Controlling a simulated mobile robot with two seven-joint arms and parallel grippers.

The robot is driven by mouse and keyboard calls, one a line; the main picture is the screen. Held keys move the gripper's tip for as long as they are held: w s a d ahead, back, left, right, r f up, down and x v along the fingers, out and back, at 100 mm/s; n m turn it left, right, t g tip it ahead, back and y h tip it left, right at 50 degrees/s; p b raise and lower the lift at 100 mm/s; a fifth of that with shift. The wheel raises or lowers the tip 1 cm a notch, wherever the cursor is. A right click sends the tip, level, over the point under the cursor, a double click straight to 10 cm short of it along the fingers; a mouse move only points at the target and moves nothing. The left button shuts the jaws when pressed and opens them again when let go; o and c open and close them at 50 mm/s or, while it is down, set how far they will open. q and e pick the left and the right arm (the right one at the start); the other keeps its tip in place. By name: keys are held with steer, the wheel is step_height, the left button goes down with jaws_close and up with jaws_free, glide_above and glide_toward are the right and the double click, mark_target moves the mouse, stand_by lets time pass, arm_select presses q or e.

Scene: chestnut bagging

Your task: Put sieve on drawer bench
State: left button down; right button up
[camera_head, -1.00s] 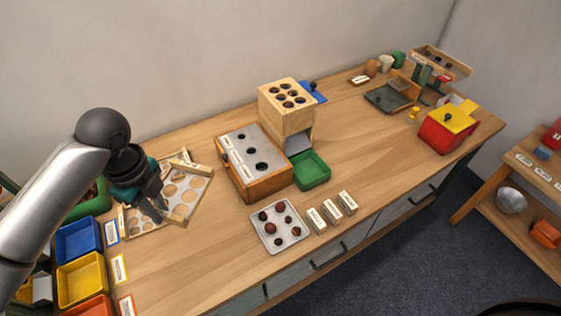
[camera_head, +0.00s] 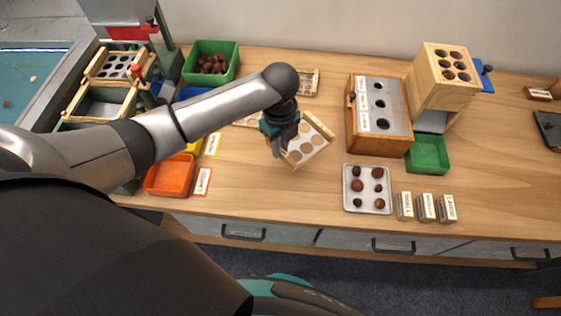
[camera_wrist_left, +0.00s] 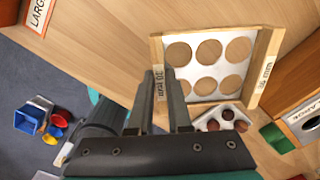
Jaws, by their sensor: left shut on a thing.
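The sieve is a pale wooden frame around a white plate with round holes (camera_head: 307,143). My left gripper (camera_head: 283,138) is shut on its left side. In the left wrist view the sieve (camera_wrist_left: 230,65) lies beyond my left fingers (camera_wrist_left: 165,95), which close on the rail with a size label. Its right rail reads about 36 mm. The drawer bench (camera_head: 290,202) is the long wooden table with grey drawers. The sieve is over its top, left of the chestnut tray; I cannot tell whether it touches the wood. My right gripper is not in view.
More sieves (camera_head: 310,80) lie behind my left gripper. A grey-topped wooden box (camera_head: 400,147) and a metal tray of chestnuts (camera_head: 348,206) stand to the right. An orange bin (camera_head: 170,176) and a green bin of chestnuts (camera_head: 232,74) are left. Bare wood lies in front of the sieve.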

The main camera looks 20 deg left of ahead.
mark_target(280, 167)
arm_select(q)
step_height(280, 167, down, 7)
steer(key=shift+r+b, duration=0.2)
steer(key=shift+b, duration=0.7)
steer(key=shift+f, duration=0.15)
steer(key=c, duration=0.8)
jaws_free()
steer(key=shift+c, duration=0.2)
step_height(280, 167, up, 12)
steer(key=p, duration=0.3)
steer(key=shift+r+p, duration=0.2)
steer(key=shift+p, duration=0.15)
